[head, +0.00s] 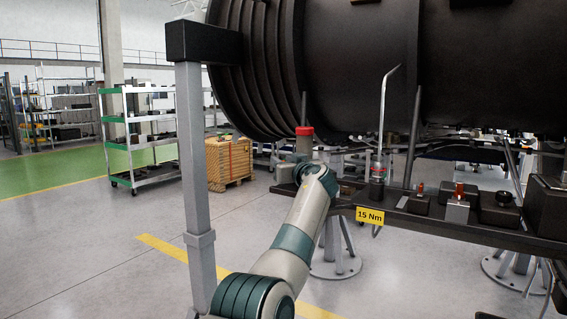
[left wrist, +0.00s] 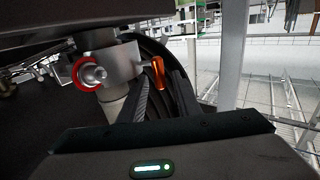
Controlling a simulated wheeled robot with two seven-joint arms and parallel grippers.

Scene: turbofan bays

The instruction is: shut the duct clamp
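The duct clamp looks to be the pale metal fitting (left wrist: 122,62) in the left wrist view, with a red ring (left wrist: 87,72) on its left and an orange lever (left wrist: 158,73) on its right. The lever stands out apart from the fitting's body. My left gripper (left wrist: 162,82) has its two dark fingers apart, with the lever at the gap between their tips. I cannot tell whether either finger touches it. In the head view the red-topped fitting (head: 304,141) shows just beyond my left wrist, and the gripper is mostly hidden. My right gripper is in neither view.
The dark engine casing (head: 360,65) hangs above. A dark tool rail (head: 470,230) with a yellow 15 Nm tag (head: 370,216) and several small parts runs right. A grey post (head: 193,170) stands left of my arm. Carts and a wooden crate (head: 229,160) are farther back.

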